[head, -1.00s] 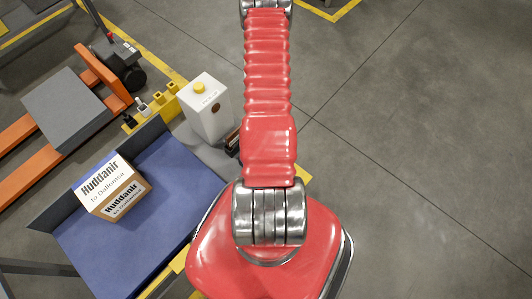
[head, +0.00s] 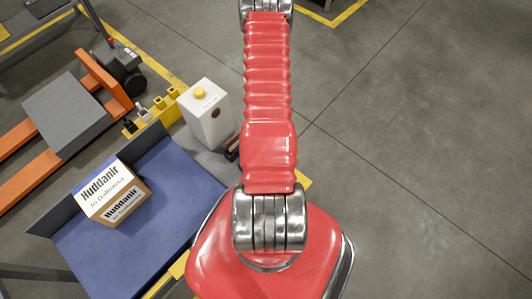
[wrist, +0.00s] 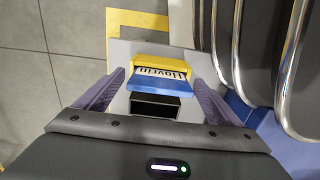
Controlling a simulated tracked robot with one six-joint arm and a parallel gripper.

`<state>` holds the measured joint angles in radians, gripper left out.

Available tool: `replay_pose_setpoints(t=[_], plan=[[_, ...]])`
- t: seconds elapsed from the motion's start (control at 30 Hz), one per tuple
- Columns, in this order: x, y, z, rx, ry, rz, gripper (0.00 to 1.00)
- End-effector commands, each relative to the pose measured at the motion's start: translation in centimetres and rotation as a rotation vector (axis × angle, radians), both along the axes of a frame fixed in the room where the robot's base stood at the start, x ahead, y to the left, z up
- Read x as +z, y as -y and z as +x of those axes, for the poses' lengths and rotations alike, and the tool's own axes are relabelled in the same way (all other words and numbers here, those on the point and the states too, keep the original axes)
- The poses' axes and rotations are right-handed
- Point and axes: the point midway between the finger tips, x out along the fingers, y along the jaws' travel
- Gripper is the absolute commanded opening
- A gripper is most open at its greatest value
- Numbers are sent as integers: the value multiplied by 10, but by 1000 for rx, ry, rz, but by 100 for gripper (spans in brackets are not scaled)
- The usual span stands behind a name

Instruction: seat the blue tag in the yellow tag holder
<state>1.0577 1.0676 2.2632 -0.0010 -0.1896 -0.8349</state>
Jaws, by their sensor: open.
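In the wrist view the blue tag (wrist: 158,83) has a white label reading "Hovrin". It lies against the yellow tag holder (wrist: 165,63), whose yellow shows along the tag's far side. I cannot tell how deeply the tag sits in it. My gripper (wrist: 161,76) is open, with one dark purple finger on each side of the tag and a visible gap at each. A black open-fronted block (wrist: 154,105) is just on the near side of the tag. In the head view my red arm hides the gripper, and I cannot make out tag or holder.
The holder stands on a grey plate (wrist: 121,50). Dark curved parts with shiny rims (wrist: 228,40) are close on the right. In the head view a white canister (head: 207,115), a blue surface (head: 175,190) with a printed carton (head: 112,195), and an orange pallet jack (head: 103,85) are at left. Right floor is clear.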

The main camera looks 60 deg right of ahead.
Motion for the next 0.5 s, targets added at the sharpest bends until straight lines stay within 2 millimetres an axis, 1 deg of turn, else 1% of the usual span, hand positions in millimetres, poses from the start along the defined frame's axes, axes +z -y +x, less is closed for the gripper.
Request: replay_pose_setpoints(t=[0.5], plan=[[54,0,0,0,1,-1,89]])
